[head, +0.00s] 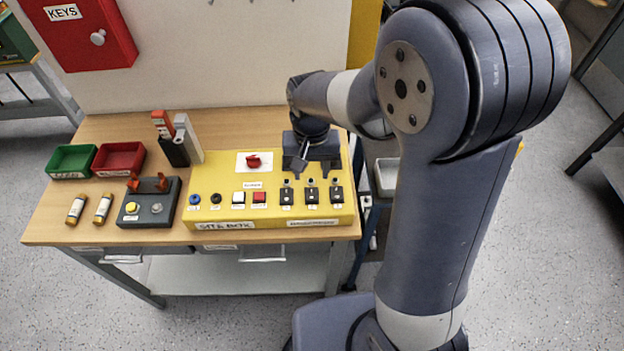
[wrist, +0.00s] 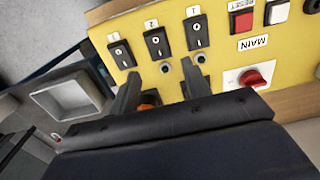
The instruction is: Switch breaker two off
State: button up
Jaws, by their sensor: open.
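The yellow site box (head: 215,214) stands on the bench with three black breaker switches in a row at its right. Breaker two (head: 311,194) is the middle one; it also shows in the wrist view (wrist: 157,42), beside the number 2. Breaker one (wrist: 196,32) and the third breaker (wrist: 119,50) flank it. I cannot tell which way its rocker is set. My gripper (head: 302,164) hangs over the box, behind the breaker row. In the wrist view its two fingers (wrist: 160,80) are apart, with nothing held between them, just short of breaker two and not visibly touching it.
A red rotary main switch (head: 253,161) and red and white push buttons (head: 259,197) sit left of the breakers. Small round lamps (wrist: 165,67) lie by the breakers. A grey tray (head: 387,174) is off the bench's right edge. Red and green bins (head: 72,160) stand at left.

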aim_at(311, 191)
notch_tip(311, 191, down, 6)
jog(key=shift+r, duration=0.1)
jog(key=shift+c, duration=0.2)
jog(key=c, duration=0.9)
jog(key=shift+s+f+t+b, duration=0.2)
jog(key=shift+t+b, duration=0.3)
jog(key=shift+b, duration=0.4)
jog(key=shift+c, duration=0.2)
jog(key=t+b, duration=0.1)
jog(key=b, duration=0.1)
jog(key=shift+s+r+t+b, duration=0.1)
jog(key=shift+s+t+b, duration=0.05)
jog(key=shift+t+b, duration=0.2)
jog(key=shift+r, duration=0.15)
